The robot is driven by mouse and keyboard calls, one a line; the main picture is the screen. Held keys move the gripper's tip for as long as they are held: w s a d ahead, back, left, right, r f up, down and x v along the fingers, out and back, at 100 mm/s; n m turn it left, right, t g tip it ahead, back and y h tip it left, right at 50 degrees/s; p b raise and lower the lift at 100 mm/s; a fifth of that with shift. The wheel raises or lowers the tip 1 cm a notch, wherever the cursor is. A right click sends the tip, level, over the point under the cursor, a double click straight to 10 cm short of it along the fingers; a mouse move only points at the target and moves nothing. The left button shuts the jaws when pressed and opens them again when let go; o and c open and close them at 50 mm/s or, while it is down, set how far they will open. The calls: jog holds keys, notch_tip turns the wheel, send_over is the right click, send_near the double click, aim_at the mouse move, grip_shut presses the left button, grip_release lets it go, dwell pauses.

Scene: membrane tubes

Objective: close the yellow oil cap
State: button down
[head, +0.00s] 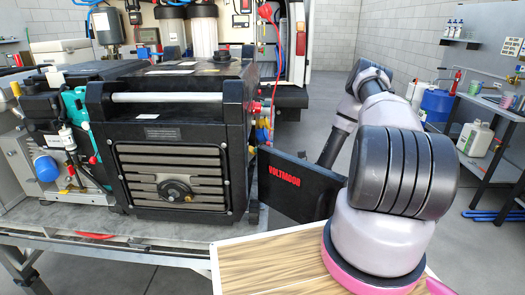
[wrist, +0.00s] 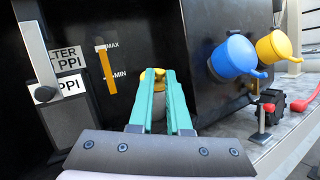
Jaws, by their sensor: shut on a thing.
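The yellow oil cap (wrist: 152,76) shows in the wrist view, close to the dark machine panel, beside the level gauge with MAX and MIN marks (wrist: 105,68). My gripper (wrist: 157,80) has its two teal fingers shut on the cap, one on each side. Only the cap's top shows between and beyond the fingertips; a pale neck or fill tube (wrist: 158,105) is partly visible below. Whether the cap is fully seated or turned cannot be told. My gripper cannot be made out in the head view.
In the wrist view, a blue knob (wrist: 232,56) and another yellow knob (wrist: 275,46) stick out to the right, with a red-topped part (wrist: 265,110) below. The head view shows the black generator (head: 175,150) on a bench and a black VOLTMOOR panel (head: 290,185).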

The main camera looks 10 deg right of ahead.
jog(key=shift+f+m+t, duration=0.3)
jog(key=shift+t, duration=0.2)
jog(key=shift+a, duration=0.1)
jog(key=c, duration=0.9)
grip_release()
jog(key=shift+o, duration=0.2)
jog(key=v, duration=1.1)
jog(key=shift+w+f, duration=0.15)
jog(key=shift+y, duration=0.3)
